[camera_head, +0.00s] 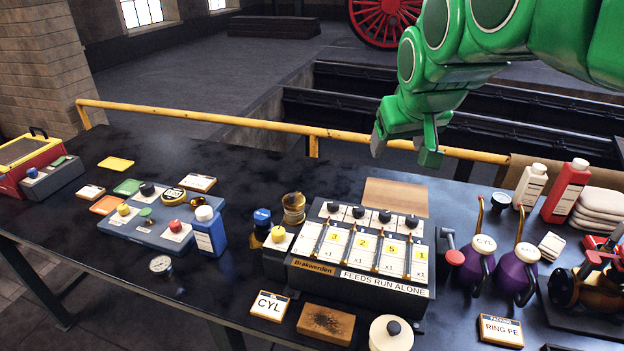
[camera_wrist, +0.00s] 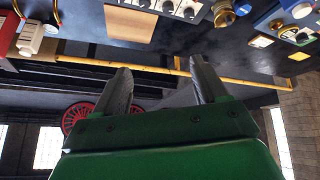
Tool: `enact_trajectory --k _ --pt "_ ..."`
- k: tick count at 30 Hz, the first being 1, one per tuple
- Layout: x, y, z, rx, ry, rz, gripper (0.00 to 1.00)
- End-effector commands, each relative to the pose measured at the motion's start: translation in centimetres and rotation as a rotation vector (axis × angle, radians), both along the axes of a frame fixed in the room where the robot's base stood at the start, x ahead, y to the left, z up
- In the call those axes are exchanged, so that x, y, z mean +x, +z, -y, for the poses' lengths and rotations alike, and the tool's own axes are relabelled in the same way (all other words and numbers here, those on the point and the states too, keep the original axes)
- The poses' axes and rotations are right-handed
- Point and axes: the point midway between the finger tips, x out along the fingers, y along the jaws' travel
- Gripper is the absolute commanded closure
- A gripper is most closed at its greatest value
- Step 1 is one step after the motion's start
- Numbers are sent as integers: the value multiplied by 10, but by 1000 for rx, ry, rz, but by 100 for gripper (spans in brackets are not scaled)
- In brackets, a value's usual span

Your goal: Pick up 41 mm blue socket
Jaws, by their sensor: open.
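A small dark blue cylinder (camera_head: 262,218) stands on the bench beside a brass cup, left of the lubricator box. It may be the blue socket, but I cannot read a size on it. It also seems to show at the top of the wrist view (camera_wrist: 243,9). My green gripper (camera_head: 404,150) hangs above the back of the bench, near the yellow rail, up and right of the blue cylinder and well apart from it. In the wrist view my gripper (camera_wrist: 160,70) has its two grey fingers spread with nothing between them.
The lubricator box (camera_head: 360,285) with several black knobs stands mid-bench, with a wooden board (camera_head: 396,196) behind it. A blue bottle (camera_head: 209,235) stands to the left. Purple oil cans (camera_head: 478,262) stand to the right. A yellow rail (camera_head: 250,121) runs along the back.

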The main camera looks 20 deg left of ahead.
Motion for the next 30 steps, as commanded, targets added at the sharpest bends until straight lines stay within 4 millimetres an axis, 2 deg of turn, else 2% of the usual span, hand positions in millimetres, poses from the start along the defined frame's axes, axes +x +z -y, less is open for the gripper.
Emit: enact_trajectory --k 3,9,15,18,20,23,29,30 --pt "30 18 -29 32 -32 64 27" --pt "72 52 -90 108 -69 178 27" --pt "94 76 -145 182 -74 258 27" --pt "101 80 -168 207 -72 279 27" --pt "104 75 -180 215 -71 277 27" --pt "108 56 -195 213 -69 254 27" --pt "115 -3 -226 188 -66 180 27" --pt "116 -18 -234 181 -64 162 27"
